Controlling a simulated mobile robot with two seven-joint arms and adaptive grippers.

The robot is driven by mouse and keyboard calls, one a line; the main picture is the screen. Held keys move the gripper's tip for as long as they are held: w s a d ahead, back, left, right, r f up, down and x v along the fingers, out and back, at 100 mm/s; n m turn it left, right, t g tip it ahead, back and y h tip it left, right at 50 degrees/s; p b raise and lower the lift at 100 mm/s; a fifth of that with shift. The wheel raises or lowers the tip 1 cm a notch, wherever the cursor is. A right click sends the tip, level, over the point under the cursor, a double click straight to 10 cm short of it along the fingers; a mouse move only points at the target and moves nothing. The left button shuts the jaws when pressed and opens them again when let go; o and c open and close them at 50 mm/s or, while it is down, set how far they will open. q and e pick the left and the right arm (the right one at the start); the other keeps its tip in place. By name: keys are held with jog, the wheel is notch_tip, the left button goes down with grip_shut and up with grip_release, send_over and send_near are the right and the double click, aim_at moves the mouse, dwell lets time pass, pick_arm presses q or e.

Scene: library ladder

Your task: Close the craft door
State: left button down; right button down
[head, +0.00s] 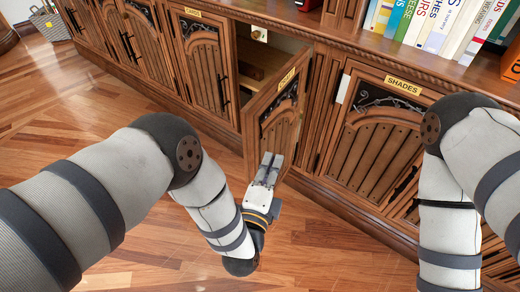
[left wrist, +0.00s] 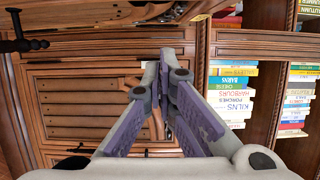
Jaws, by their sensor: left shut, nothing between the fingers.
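The craft door (head: 281,118) is the wooden cabinet door standing partly open in the middle of the head view, with a small yellow label and dark scrollwork near its top. It swings out from the cabinet, and the dark opening (head: 262,57) shows behind it on the left. My left gripper (head: 271,160) is shut and empty, at the lower part of the door's outer face; I cannot tell whether it touches. In the left wrist view its fingertips (left wrist: 158,70) meet in front of wooden panelling. My right arm comes in at the right, but its gripper is out of view.
A closed door labelled SHADES (head: 375,140) is to the right. More closed doors (head: 204,65) with dark handles line the left. Books (head: 440,25) stand on the shelf above. The wooden floor (head: 140,100) is clear on the left.

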pick_arm(q)
jog(key=w+a, duration=0.1)
jog(key=w, duration=0.2)
jog(key=w+a, duration=0.1)
jog(key=shift+w+a, duration=0.25)
jog(key=shift+a, duration=0.1)
